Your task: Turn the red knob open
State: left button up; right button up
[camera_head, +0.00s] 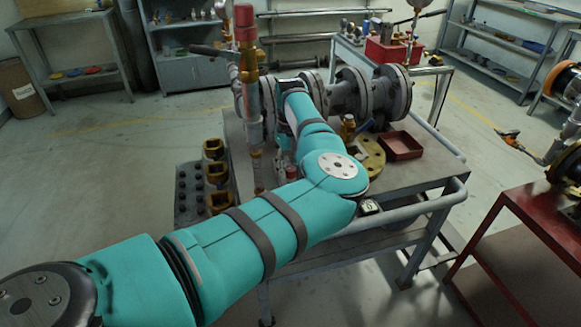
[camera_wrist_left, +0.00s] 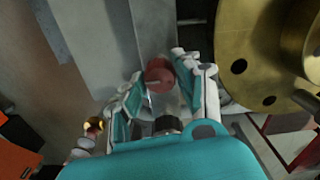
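The red knob (camera_wrist_left: 158,76) shows in the left wrist view, round with a pale mark on its face. My left gripper (camera_wrist_left: 157,72) has its two teal and grey fingers spread, one on each side of the knob. The fingertips are close to the knob's sides; I cannot tell whether they touch it. In the head view my left arm reaches over the work table to the flanged grey pipe (camera_head: 350,92), and its forearm hides much of the area. A red-topped upright fitting (camera_head: 245,22) stands left of the forearm. My right gripper is in neither view.
The grey work table (camera_head: 425,172) carries a brass flange (camera_head: 371,160) and a red tray (camera_head: 401,146) right of my arm. Brass fittings (camera_head: 217,175) stand at its left. A red table (camera_head: 530,215) is at the right. Floor at the left is clear.

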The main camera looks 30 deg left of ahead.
aim_at(291, 168)
pick_arm(q)
jog(key=o, duration=0.4)
notch_tip(291, 168, up, 12)
jog(key=shift+r, duration=0.1)
dwell(0.4)
dwell(0.3)
